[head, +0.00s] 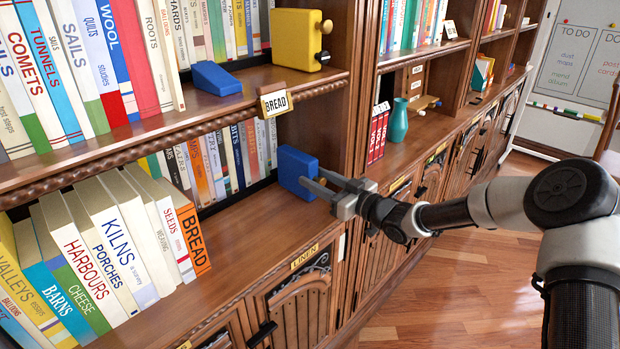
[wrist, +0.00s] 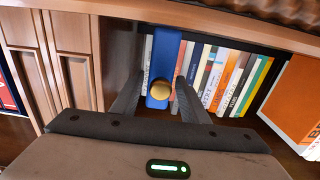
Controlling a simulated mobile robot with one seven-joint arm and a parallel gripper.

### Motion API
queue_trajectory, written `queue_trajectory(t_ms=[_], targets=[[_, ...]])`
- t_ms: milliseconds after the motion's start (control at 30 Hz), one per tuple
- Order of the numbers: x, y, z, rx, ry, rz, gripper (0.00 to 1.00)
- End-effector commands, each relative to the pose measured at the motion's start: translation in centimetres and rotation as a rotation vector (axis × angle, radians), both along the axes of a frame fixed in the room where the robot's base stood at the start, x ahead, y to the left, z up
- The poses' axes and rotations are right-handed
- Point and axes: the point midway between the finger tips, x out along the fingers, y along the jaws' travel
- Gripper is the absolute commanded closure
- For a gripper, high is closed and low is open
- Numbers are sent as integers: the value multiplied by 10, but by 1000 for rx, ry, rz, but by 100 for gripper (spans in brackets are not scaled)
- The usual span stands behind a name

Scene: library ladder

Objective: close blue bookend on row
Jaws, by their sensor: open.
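The blue bookend (head: 297,172) stands upright at the right end of the lower shelf. In the wrist view the blue bookend (wrist: 166,52) shows a round gold knob (wrist: 160,89) on its face. The front row of books ends on its right with the orange BREAD book (head: 193,240), leaving a wide gap to the bookend. My gripper (head: 325,189) is open at the bookend's right side. In the wrist view its fingers lie either side of the knob; whether they touch it cannot be told.
Several thinner books (head: 225,160) stand at the back of the lower shelf. A yellow bookend (head: 298,38) and a blue wedge (head: 215,78) are on the shelf above. A teal vase (head: 397,121) and red books (head: 378,133) stand in the bay to the right.

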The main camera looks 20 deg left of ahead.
Motion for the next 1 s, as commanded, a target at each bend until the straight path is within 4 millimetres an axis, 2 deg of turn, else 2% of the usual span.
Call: queue_trajectory(t_ms=[100, 200, 533, 567, 800, 1000], targets=[[6, 15, -1, 1, 0, 1, 59], [9, 22, 0, 1, 1, 1, 59], [10, 25, 0, 0, 1, 0, 59], [10, 25, 0, 0, 1, 0, 61], [10, 25, 0, 0, 0, 0, 100], [9, 26, 0, 0, 0, 1, 100]])
